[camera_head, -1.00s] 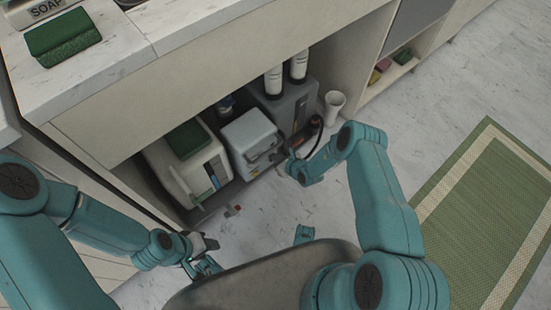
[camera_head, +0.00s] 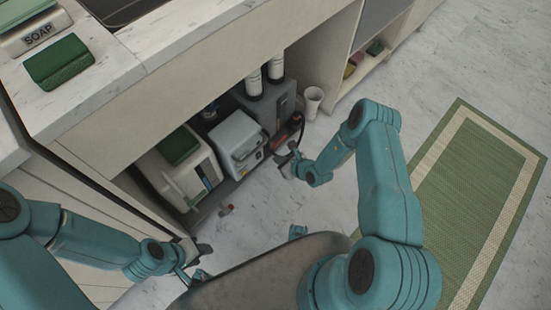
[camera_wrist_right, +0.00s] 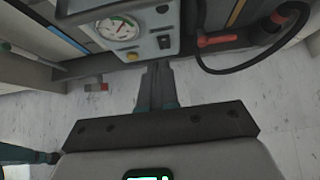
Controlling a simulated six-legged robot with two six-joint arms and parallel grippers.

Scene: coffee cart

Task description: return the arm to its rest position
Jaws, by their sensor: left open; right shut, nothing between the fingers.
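My right arm (camera_head: 380,165) is bent, with its gripper (camera_head: 288,160) in front of the machines under the counter. In the right wrist view the right gripper (camera_wrist_right: 156,75) is shut, with nothing between its fingers. It points at a grey machine with a round gauge (camera_wrist_right: 118,28). My left gripper (camera_head: 203,262) is low at the left, over the floor, open and apart from the cabinet. Its fingers are small and partly hidden in the head view.
Under the counter (camera_head: 215,35) stand a white machine with a green top (camera_head: 180,165), a small grey machine (camera_head: 238,135) and a taller grey machine (camera_head: 270,105). A white cup (camera_head: 313,100) stands to their right. A green mat (camera_head: 465,190) lies right.

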